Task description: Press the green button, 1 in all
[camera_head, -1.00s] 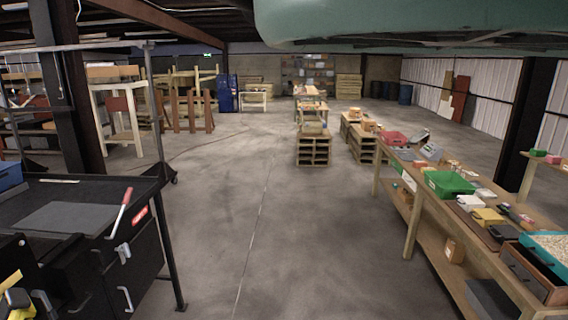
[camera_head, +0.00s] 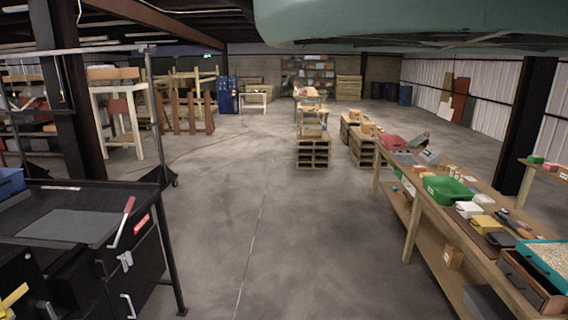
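I cannot make out a green button in the camera view. On the long wooden workbench (camera_head: 409,246) at the right stands a green open bin (camera_head: 448,189), which is a container. A small grey device with a tilted panel (camera_head: 431,156) stands farther back on the same bench; I cannot tell whether it has buttons. My gripper is not in view.
Bare concrete floor (camera_head: 225,205) runs down the middle. A black tool cart (camera_head: 150,265) with a red-handled lever stands at near left. Wooden pallets (camera_head: 313,153) stand ahead. Dark posts (camera_head: 525,125) rise on both sides. A crate of pale grains (camera_head: 545,256) stands at near right.

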